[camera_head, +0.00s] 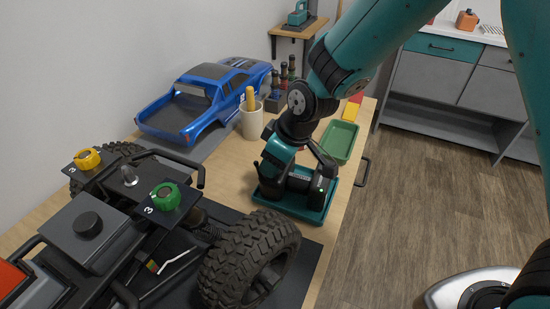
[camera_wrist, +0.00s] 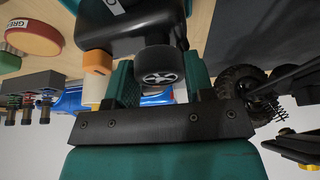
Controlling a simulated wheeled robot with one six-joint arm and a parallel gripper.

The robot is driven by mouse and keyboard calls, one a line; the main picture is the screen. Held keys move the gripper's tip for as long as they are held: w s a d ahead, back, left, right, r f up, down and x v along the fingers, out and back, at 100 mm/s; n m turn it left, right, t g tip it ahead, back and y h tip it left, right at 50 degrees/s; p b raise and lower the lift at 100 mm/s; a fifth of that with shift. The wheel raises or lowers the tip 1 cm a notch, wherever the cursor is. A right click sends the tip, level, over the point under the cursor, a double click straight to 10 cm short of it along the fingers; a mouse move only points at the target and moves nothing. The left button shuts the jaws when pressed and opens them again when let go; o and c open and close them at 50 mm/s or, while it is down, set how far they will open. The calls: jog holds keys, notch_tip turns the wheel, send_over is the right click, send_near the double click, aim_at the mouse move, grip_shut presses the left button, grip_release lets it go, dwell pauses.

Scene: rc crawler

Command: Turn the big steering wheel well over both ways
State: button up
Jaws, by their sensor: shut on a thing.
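A black hand controller (camera_head: 297,183) stands in a teal tray (camera_head: 318,214) near the bench's right edge. In the wrist view its dark body (camera_wrist: 130,25) fills the top. Its steering wheel (camera_wrist: 160,66), a dark round wheel with silver spokes, sits between my teal fingers. My gripper (camera_wrist: 160,90) is shut on the wheel, one finger at each side. In the head view my arm reaches down to the controller, and my wrist hides the wheel. How far the wheel is turned I cannot tell.
The crawler chassis, with its big tyre (camera_head: 250,262), stands close on the left. A blue truck body (camera_head: 200,98) and a white cup (camera_head: 252,122) with a yellow-handled tool lie behind. A green tray (camera_head: 340,140) sits behind the controller.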

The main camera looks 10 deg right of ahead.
jog(key=shift+m+t, duration=0.3)
jog(key=shift+m, duration=0.6)
jog(key=shift+h, duration=0.3)
jog(key=o, duration=0.9)
jog(key=p+v, duration=0.1)
jog(key=v, duration=1.6)
jog(key=shift+r, duration=0.2)
